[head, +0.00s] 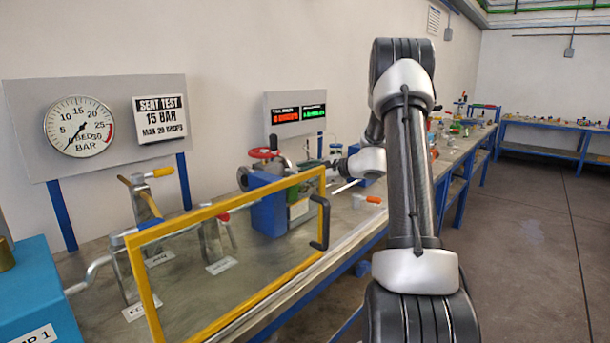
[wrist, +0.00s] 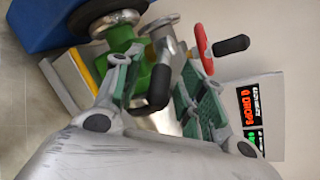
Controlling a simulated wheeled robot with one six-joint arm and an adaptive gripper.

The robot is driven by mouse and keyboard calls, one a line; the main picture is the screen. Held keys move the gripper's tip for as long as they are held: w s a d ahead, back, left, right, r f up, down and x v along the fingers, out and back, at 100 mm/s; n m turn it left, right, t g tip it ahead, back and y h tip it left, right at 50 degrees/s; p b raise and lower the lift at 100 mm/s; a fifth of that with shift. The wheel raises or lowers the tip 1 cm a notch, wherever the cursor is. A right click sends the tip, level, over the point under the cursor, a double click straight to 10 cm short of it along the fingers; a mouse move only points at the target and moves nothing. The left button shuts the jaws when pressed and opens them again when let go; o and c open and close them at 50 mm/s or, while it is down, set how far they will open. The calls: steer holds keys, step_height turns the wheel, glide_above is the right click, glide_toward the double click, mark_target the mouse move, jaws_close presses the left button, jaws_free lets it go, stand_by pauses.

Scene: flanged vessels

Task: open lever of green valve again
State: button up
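The green valve (wrist: 122,45) shows at the upper left of the wrist view, with a black-gripped lever (wrist: 158,88) pointing toward the camera. My gripper (wrist: 155,72) is open; its green-padded fingers stand on either side of this black grip, with visible space around it. I cannot tell whether either finger touches it. The valve is mostly hidden there among other fittings.
A red handwheel (wrist: 201,48) with a black knob is close to the right finger. A yellow-framed clear guard (head: 225,208) with a black handle (head: 320,222) stands in front of the blue block (head: 268,212). A display (head: 295,114) hangs behind. Open floor lies at right.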

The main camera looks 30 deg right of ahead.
steer(key=v, duration=1.2)
steer(key=shift+f, duration=0.15)
steer(key=shift+c, duration=1)
steer(key=shift+m, duration=0.4)
steer(key=f, duration=0.1)
steer(key=a+f, duration=0.1)
steer(key=f, duration=0.1)
steer(key=shift+s+a+f, duration=0.3)
steer(key=shift+a+f, duration=0.05)
steer(key=shift+f, duration=0.05)
steer(key=c, duration=0.7)
steer(key=a+f+m, duration=0.2)
steer(key=s+a+f+m, duration=0.1)
steer(key=shift+a+t+y, duration=0.15)
steer(key=shift+t+y, duration=0.25)
steer(key=m+t+h, duration=0.7)
steer(key=m, duration=2)
glide_toward(295, 174)
steer(key=x, duration=0.4)
steer(key=shift+w, duration=0.15)
